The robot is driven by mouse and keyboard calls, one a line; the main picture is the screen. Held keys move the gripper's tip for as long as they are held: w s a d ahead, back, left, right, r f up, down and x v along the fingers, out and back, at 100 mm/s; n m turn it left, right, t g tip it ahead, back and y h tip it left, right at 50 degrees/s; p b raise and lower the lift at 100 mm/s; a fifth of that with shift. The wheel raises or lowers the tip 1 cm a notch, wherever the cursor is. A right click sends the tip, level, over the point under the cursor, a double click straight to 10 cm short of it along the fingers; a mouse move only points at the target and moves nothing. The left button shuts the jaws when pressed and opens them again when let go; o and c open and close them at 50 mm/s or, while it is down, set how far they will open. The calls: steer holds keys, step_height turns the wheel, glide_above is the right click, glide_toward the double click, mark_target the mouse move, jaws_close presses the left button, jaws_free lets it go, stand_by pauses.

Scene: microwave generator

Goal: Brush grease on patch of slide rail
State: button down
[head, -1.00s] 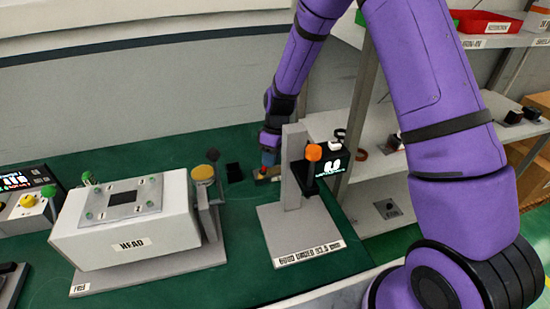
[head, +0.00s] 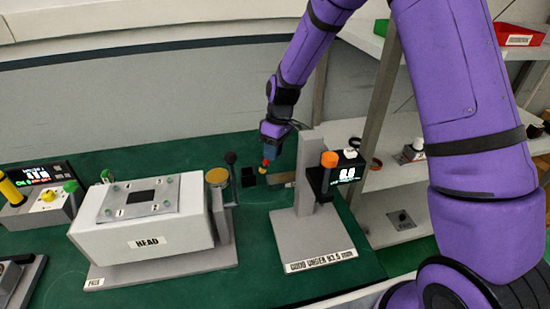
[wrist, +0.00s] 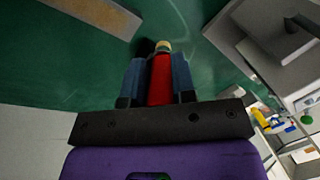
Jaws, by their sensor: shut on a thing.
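My gripper (head: 270,148) is shut on a red-handled tool, the brush (head: 265,161), and holds it pointing down over the green bench. In the wrist view the red handle (wrist: 161,80) sits between the two blue-grey fingers (wrist: 160,78), with a pale yellow tip at its far end. A flat tan-grey bar (head: 283,179), perhaps the slide rail, lies right of the brush tip, partly behind the gauge stand; a bar also shows at the upper left of the wrist view (wrist: 98,13). The tip appears apart from it. I cannot make out a grease patch.
A grey gauge stand (head: 306,175) with an orange knob stands right of the brush. A small black block (head: 248,177) is just left of the tip. A white box marked HEAD (head: 147,222) stands left. Shelves (head: 400,205) are at the right.

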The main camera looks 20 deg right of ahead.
steer(key=shift+a+v, duration=0.2)
steer(key=shift+v, duration=0.9)
